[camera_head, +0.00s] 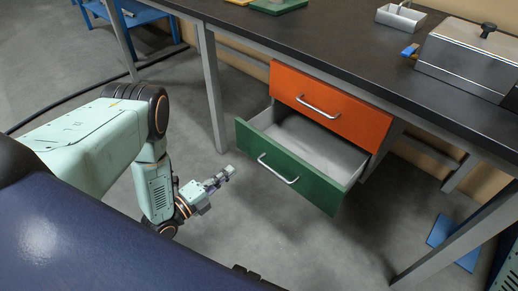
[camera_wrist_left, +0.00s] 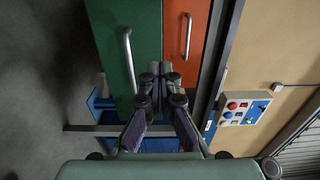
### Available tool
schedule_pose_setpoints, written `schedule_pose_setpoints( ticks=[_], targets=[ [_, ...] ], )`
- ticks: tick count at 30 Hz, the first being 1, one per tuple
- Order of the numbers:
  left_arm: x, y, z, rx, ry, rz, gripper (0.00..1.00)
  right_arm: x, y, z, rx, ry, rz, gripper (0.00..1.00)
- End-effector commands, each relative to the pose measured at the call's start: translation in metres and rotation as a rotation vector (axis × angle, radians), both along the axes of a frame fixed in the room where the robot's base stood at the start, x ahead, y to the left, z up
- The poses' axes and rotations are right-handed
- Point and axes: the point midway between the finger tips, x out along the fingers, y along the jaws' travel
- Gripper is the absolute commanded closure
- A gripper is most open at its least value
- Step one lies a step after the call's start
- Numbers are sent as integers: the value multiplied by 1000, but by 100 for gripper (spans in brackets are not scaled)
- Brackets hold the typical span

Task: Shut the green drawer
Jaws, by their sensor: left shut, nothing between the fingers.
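The green drawer (camera_head: 288,169) is pulled out below the orange drawer (camera_head: 331,104) under the bench, and its grey inside shows empty. It has a silver bar handle (camera_head: 278,168) on its front. My left gripper (camera_head: 230,172) is shut and empty, just left of the green front and apart from it in the head view. In the left wrist view the shut fingertips (camera_wrist_left: 162,70) appear in front of the green front (camera_wrist_left: 115,45), near its edge beside the orange one. The orange drawer is closed. My right gripper is not in view.
The dark bench top (camera_head: 330,45) holds a grey metal box (camera_head: 468,58) and a small tray (camera_head: 400,17). A bench leg (camera_head: 211,90) stands left of the drawers. A control panel with buttons (camera_wrist_left: 243,108) shows in the wrist view. The floor before the drawer is clear.

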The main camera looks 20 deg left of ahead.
Motion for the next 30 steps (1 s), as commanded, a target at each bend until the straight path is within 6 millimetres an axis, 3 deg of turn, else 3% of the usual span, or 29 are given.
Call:
schedule_pose_setpoints(
  ticks=[5, 21, 30],
  targets=[
    [17, -7, -1, 7, -5, -4, 100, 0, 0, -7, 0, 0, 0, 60],
    [112, -42, -2, 4, -3, -6, 100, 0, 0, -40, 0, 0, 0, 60],
    [135, -50, 0, 4, 0, -4, 100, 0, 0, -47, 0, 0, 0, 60]
  ],
)
